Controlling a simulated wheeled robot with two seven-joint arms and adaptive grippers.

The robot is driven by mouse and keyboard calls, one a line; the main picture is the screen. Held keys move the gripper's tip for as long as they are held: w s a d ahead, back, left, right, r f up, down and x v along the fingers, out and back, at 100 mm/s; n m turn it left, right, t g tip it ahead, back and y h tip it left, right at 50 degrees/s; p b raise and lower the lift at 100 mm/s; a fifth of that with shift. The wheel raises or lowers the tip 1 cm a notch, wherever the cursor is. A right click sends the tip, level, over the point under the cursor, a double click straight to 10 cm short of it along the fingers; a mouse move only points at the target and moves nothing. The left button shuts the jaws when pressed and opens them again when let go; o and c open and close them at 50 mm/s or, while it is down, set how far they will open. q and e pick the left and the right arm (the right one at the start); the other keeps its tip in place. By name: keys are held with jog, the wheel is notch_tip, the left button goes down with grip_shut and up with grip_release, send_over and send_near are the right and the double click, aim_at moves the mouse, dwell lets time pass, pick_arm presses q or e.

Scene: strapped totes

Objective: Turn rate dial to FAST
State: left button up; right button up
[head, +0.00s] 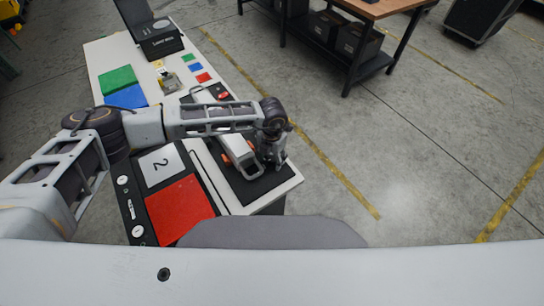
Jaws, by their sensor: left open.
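My left arm reaches across the table from the left, and my left gripper (271,160) points down at the right side of the table. It is open, beside a grey-white device with orange parts (238,150) on a black base (262,186). I cannot tell whether they touch. The gripper and forearm hide part of this device. No dial marked FAST is readable. A black panel (128,192) at the near left carries small round white parts (138,231); I cannot tell whether one is the rate dial. My right gripper is not in view.
The white table (109,55) also holds a red sheet (178,209), a plate marked 2 (162,165), green (117,80) and blue (126,97) pieces, and a black box with an open lid (160,40). A wooden-topped bench (384,6) stands beyond. The floor at right is clear.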

pick_arm(q)
jog(key=shift+c, duration=0.2)
jog(key=c, duration=1)
